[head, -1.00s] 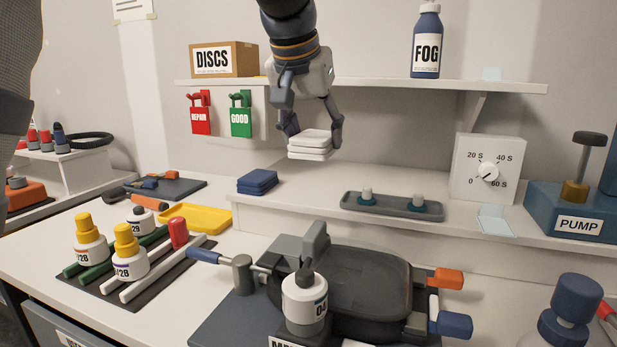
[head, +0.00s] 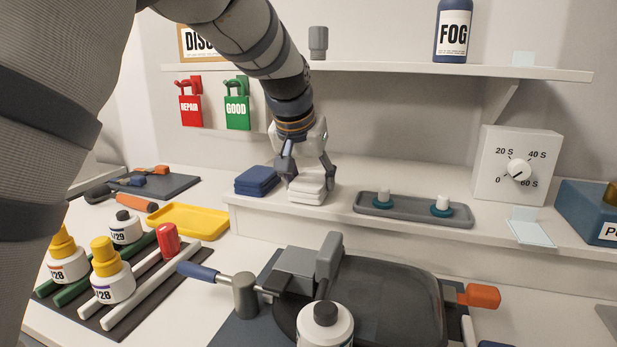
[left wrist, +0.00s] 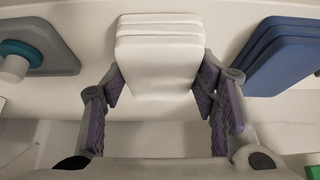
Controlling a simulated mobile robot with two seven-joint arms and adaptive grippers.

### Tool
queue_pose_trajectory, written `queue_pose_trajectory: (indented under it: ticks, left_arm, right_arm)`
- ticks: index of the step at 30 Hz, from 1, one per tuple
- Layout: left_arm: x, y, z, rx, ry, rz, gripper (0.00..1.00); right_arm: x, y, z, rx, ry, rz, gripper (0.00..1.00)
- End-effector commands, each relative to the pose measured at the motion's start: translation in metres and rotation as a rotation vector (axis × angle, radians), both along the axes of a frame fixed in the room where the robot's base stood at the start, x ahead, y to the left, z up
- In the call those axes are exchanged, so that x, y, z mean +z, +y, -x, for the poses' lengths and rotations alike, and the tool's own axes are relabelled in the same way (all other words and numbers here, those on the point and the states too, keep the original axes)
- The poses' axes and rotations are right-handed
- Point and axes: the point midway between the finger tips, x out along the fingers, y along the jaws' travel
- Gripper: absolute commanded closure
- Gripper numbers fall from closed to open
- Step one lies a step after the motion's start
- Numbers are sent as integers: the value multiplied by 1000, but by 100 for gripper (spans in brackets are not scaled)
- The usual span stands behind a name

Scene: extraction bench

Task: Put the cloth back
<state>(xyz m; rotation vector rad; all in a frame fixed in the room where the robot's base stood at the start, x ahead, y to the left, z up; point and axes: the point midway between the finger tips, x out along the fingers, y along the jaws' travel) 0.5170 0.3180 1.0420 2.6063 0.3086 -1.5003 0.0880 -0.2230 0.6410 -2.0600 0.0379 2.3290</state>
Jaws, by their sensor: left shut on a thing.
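The white folded cloth (head: 308,188) is at the low shelf, just right of the blue folded cloth (head: 257,180). My left gripper (head: 306,178) points down over the white cloth, with its fingers on either side of it. In the left wrist view the white cloth (left wrist: 160,55) sits between the two purple-padded fingers (left wrist: 160,95), and the blue cloth (left wrist: 285,55) lies to the right. The cloth appears at shelf height; whether its underside touches the shelf is hard to tell. My right gripper is not in view.
A grey tray (head: 412,214) with two white-topped pieces stands right of the cloth. A yellow tray (head: 187,221) and a dark lidded machine (head: 375,305) are in front.

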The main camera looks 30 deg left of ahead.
Motion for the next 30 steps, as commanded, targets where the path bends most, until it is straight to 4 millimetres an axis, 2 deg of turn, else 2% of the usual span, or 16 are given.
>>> queue_pose_trajectory:
  ticks: [2,3,5,6,17,20,28,30]
  left_arm:
    - [-2,0,0,0,2,0,72]
    - [-3,0,0,0,3,1,42]
    - [-3,0,0,1,2,0,28]
    - [-3,0,0,1,2,0,26]
    - [3,0,1,-1,0,0,26]
    - [18,-2,9,-1,-1,-1,26]
    - [82,-11,45,2,-2,-8,26]
    - [87,-10,51,10,11,-8,26]
  right_arm:
    - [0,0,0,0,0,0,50]
    - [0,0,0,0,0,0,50]
    - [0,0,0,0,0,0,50]
    - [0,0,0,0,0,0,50]
    - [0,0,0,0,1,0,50]
    - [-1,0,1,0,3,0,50]
    - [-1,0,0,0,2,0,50]
    - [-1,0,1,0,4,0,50]
